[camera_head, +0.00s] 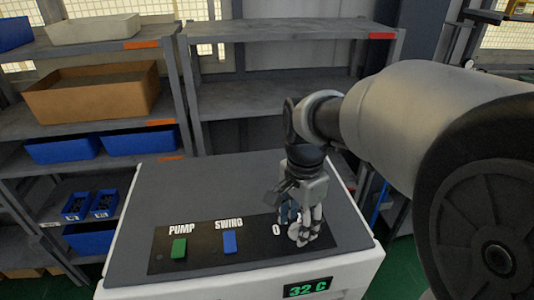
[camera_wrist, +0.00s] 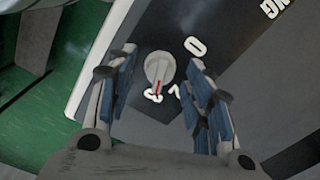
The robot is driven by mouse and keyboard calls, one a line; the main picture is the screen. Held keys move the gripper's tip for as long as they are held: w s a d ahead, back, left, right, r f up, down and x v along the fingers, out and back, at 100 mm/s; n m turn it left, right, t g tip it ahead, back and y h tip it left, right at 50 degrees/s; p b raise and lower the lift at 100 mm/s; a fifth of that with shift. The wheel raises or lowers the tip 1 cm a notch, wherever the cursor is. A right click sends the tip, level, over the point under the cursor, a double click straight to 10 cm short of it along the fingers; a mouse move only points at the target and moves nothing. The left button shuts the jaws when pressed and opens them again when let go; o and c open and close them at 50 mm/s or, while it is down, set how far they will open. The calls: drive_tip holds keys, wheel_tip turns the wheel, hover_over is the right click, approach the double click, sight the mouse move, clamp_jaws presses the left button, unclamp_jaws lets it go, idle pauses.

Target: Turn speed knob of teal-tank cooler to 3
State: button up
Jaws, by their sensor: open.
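The white-topped speed knob (camera_wrist: 159,69) sits on the dark control panel (camera_head: 200,262) of the cooler (camera_head: 190,190). In the head view my gripper (camera_head: 304,232) is over the panel's right end and hides most of the knob. No teal tank shows.
A green PUMP switch (camera_head: 179,248) and a blue SWING switch (camera_head: 230,243) stand left of my gripper. A display (camera_head: 307,288) on the cooler's front reads 32 C. Grey shelves with a cardboard box (camera_head: 92,92) and blue bins (camera_head: 62,149) stand behind.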

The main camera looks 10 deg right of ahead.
drive_tip(key=shift+c, duration=0.3)
drive_tip(key=c, duration=1)
drive_tip(key=shift+c, duration=0.2)
